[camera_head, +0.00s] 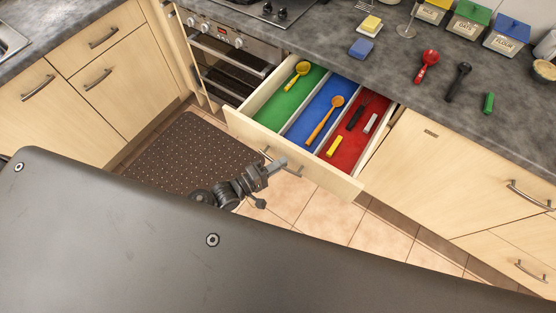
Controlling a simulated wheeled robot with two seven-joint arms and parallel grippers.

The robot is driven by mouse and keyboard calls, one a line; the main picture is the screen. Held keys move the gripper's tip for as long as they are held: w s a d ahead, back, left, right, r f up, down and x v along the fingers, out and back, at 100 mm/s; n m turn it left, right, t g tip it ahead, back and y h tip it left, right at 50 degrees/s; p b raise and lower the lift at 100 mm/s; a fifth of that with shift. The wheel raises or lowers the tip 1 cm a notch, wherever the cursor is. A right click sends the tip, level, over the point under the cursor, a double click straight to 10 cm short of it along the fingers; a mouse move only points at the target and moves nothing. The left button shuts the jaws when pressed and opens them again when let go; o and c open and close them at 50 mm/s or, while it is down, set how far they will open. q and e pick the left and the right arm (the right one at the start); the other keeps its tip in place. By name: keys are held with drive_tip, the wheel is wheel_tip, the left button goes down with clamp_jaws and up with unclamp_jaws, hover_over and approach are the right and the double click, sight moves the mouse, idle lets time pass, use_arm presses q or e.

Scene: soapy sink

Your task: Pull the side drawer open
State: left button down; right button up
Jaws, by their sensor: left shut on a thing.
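The side drawer (330,184) stands pulled out from under the counter. Inside are green (283,108), blue (336,88) and red (347,148) compartments. My left gripper (279,163) is at the drawer front and shut on its bar handle (294,172); the jaws hide part of the handle. A yellow spoon (302,70) lies in the green compartment and an orange spoon (323,121) in the blue one. A yellow piece (334,146), a black one and a grey one lie in the red compartment. My right gripper is not in view.
The oven (234,62) is left of the drawer, and a closed cabinet (449,168) is right. A dotted mat (185,150) lies on the floor.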

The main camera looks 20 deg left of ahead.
use_arm(q)
drive_tip(key=c, duration=1.4)
unclamp_jaws()
drive_tip(key=b+v, duration=0.2)
drive_tip(key=v, duration=0.9)
